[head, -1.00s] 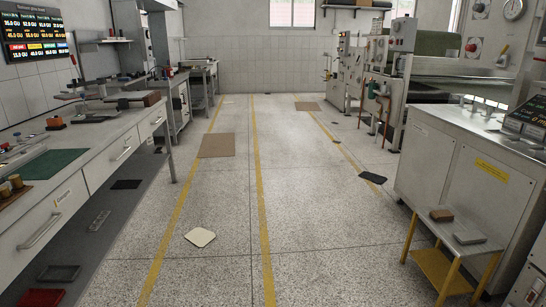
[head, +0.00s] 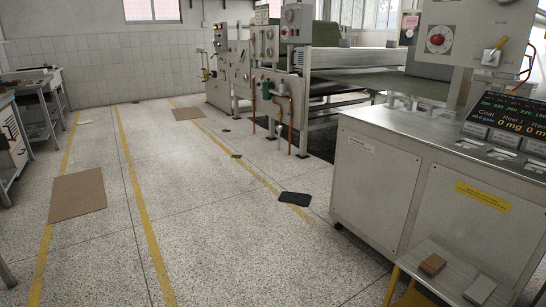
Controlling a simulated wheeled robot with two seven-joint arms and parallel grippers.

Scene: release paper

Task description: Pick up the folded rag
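I cannot pick out the folded rag for certain. A dark flat piece (head: 295,199) lies on the floor by the yellow line at the centre right; it is too small to tell if it is cloth. A small brown block (head: 433,264) and a flat grey piece (head: 480,290) lie on a yellow-legged stool (head: 455,272) at the bottom right. Neither of my grippers shows in the head view.
A large metal cabinet (head: 385,190) with a control panel fills the right side. Machines (head: 270,75) stand behind it. Brown mats (head: 78,194) lie flat on the floor. Benches (head: 12,135) line the left edge. The speckled floor between is mostly clear.

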